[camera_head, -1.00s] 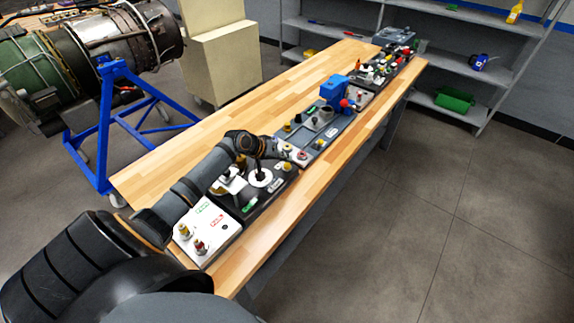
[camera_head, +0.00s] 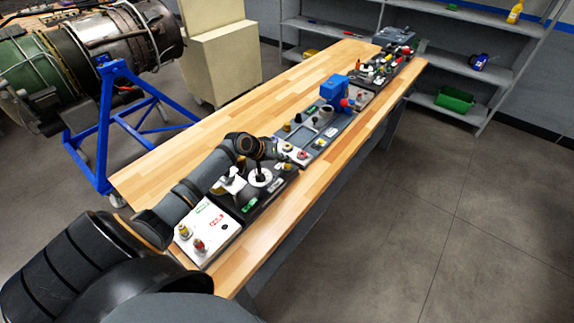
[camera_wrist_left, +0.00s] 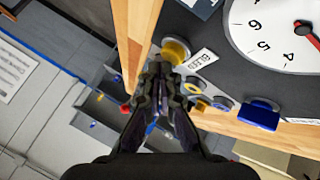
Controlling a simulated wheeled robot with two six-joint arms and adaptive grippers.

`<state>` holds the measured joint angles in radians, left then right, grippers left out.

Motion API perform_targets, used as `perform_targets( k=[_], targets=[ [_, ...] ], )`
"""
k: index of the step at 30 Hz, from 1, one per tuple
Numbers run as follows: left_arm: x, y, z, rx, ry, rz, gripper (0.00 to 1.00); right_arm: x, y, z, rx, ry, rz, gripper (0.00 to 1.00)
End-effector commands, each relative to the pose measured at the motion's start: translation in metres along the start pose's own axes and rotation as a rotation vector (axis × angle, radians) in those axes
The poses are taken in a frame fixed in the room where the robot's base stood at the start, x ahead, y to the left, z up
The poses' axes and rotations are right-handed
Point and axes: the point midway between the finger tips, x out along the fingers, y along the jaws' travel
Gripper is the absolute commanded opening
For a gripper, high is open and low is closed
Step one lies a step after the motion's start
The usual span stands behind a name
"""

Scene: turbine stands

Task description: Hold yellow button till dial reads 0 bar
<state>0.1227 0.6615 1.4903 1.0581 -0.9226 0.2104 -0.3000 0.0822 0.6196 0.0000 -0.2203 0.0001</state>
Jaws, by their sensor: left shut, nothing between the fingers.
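The yellow button (camera_wrist_left: 177,50) sits on a dark panel beside a label that reads BLEED, in the left wrist view. The round white dial (camera_wrist_left: 262,32) is next to it, with numerals 4, 5 and 6 and a red needle hub; its right part is cut off, so I cannot tell the reading. My left gripper (camera_wrist_left: 160,68) is shut and empty, its tips just left of the yellow button; contact cannot be told. In the head view the left gripper (camera_head: 276,151) is over the dark panel (camera_head: 250,208), near the white dial (camera_head: 261,177). My right gripper is not in view.
A blue button (camera_wrist_left: 259,115) and several small knobs line the panel. A white panel (camera_head: 208,232) stands in front, and more control panels run along the wooden bench (camera_head: 205,150). A blue stand (camera_head: 105,120) holds an engine at left; shelves stand behind. The floor at right is clear.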

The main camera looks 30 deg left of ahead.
Motion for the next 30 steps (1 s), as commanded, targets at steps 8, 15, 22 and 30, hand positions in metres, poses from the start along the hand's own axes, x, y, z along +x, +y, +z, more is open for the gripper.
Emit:
perform_targets(
  k=[8, 15, 22, 30],
  targets=[
    [0.0005, -0.0002, 0.0004, 0.0, 0.0, 0.0, 0.0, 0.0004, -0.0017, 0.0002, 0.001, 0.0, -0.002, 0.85],
    [0.0026, -0.0017, 0.0019, -0.001, 0.0, 0.0, 0.0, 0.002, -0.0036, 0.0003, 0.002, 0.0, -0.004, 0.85],
    [0.0045, -0.003, 0.0033, -0.001, 0.0, 0.0, 0.0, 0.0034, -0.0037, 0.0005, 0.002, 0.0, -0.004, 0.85],
    [0.0069, -0.0047, 0.0052, -0.001, -0.001, 0.001, 0.0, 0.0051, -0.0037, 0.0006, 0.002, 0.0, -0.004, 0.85]
  ],
)
